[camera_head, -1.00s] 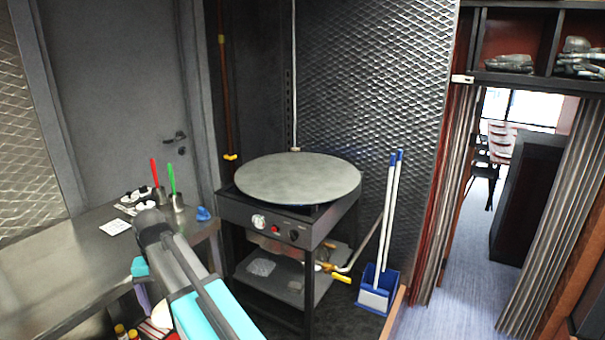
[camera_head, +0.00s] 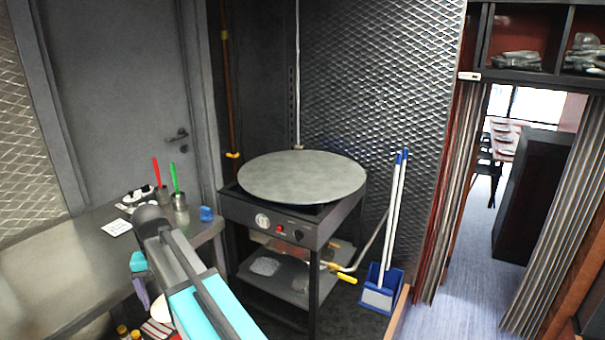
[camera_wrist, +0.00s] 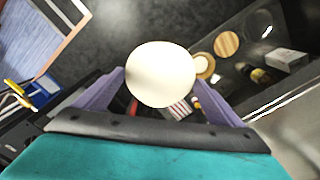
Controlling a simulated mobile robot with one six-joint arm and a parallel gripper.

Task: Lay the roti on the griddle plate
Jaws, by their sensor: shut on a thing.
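The roti (camera_wrist: 160,72) is a pale cream disc in the wrist view, between the purple fingers of my gripper (camera_wrist: 160,84). My gripper is shut on it, and the roti covers the fingertips in part. The griddle plate (camera_head: 302,177) is a large grey round plate on a black burner stand, in the middle of the head view. Its top is bare. In the head view my gripper is mostly hidden by my arm, low at the left, with a purple finger showing. It is apart from the griddle plate, to its lower left.
A steel counter (camera_head: 60,265) at the left holds a red-handled tool, a green-handled tool and a blue item (camera_head: 206,213). A blue dustpan with upright handles (camera_head: 381,290) stands right of the burner stand. A wall rises behind the plate. The doorway lies at the right.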

